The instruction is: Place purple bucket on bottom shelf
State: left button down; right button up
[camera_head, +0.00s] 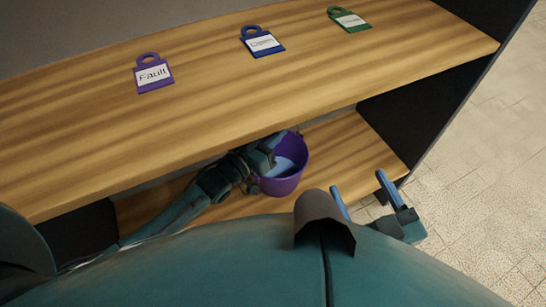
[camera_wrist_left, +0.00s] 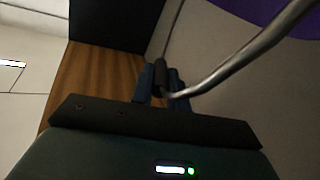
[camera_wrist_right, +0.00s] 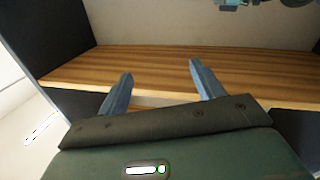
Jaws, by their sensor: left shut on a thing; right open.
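The purple bucket (camera_head: 292,175) is upright over the bottom shelf (camera_head: 350,150), below the upper board. I cannot tell whether its base touches the shelf. My left gripper (camera_head: 270,158) is at the bucket's left side, partly under the upper board. In the left wrist view its fingers (camera_wrist_left: 162,80) are shut on the bucket's metal handle (camera_wrist_left: 240,58), and part of the purple bucket (camera_wrist_left: 265,10) shows at the top right. My right gripper (camera_head: 365,195) is open and empty, in front of the shelf unit. Its fingers also show in the right wrist view (camera_wrist_right: 160,75).
The upper board (camera_head: 200,120) overhangs the bottom shelf. On it lie purple (camera_head: 155,88), blue (camera_head: 264,48) and green (camera_head: 349,25) tags. A black side panel (camera_head: 420,105) closes the right end. Tiled floor (camera_head: 480,180) is clear to the right.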

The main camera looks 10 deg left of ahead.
pick_arm(q)
jog(key=shift+f+b, duration=0.5)
jog(key=shift+f, duration=0.25)
notch_tip(320, 180, down, 3)
jog(key=b, duration=0.3)
jog(key=shift+f, duration=0.15)
pick_arm(e)
jog(key=shift+a+r+t+y, duration=0.1)
jog(key=shift+a+t+y, duration=0.6)
jog(key=shift+y, duration=0.3)
pick_arm(q)
jog(key=shift+f+b, duration=0.2)
jog(key=shift+b, duration=0.15)
jog(key=c, duration=1.4)
grip_release()
jog(key=shift+f, duration=0.15)
jog(key=shift+o, duration=0.2)
